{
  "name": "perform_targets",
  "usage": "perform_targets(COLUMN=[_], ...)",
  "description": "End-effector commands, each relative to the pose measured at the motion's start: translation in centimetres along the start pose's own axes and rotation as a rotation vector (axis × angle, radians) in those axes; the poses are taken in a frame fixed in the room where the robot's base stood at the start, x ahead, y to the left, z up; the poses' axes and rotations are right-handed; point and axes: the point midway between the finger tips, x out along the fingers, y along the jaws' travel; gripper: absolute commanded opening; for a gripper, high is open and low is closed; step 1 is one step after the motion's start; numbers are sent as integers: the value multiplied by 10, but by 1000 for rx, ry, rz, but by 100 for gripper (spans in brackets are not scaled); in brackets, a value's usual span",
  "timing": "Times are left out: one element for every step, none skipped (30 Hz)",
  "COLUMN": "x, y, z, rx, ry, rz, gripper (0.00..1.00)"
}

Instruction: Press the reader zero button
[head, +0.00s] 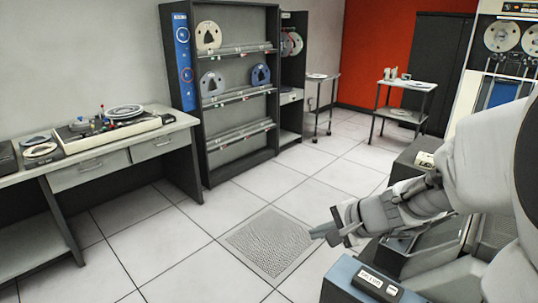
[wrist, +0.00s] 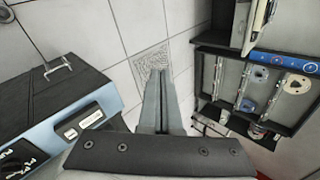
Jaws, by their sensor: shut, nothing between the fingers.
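My gripper (head: 326,233) is shut and empty. It hangs over the floor in the head view, just above and left of a blue-edged machine (head: 343,277). In the wrist view my gripper's fingers (wrist: 160,75) lie side by side and point toward the floor. The machine (wrist: 62,110) is to their left there, apart from them. It carries a black control panel (head: 378,284) with white lettering and a small pale key. The panel (wrist: 90,120) also shows in the wrist view, with pale keys. The lettering is too small to read, so I cannot tell which key is reader zero.
A perforated floor tile (head: 270,243) lies below my gripper. A desk (head: 95,170) with reel equipment stands at the left. A tall shelf (head: 240,85) with tape reels stands behind. Two carts, one a metal trolley (head: 402,100), stand farther back. The floor between is clear.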

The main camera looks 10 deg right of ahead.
Motion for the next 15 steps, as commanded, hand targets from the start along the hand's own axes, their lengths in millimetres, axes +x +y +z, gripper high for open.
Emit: perform_targets(x=[9,12,15,17,18,18,18,18,17,16,15,14,12,12,11], y=[13,18,27,35,44,57,67,78,90,99,108,119,126,132,138], z=[-32,-50,-74,-92,-110,-132,-146,-160,-176,-186,-195,-206,-212,-217,-223], rx=[142,226,338,420,500,599,668,732,809,860,908,962,996,1026,1058], ry=[44,72,113,144,175,214,243,270,303,325,347,371,387,400,415], rz=[-29,-51,-80,-101,-120,-145,-161,-176,-195,-207,-218,-231,-240,-246,-254], gripper=[0,0,0,0,0,0,0,0,0,0,0,0,0,0,0])
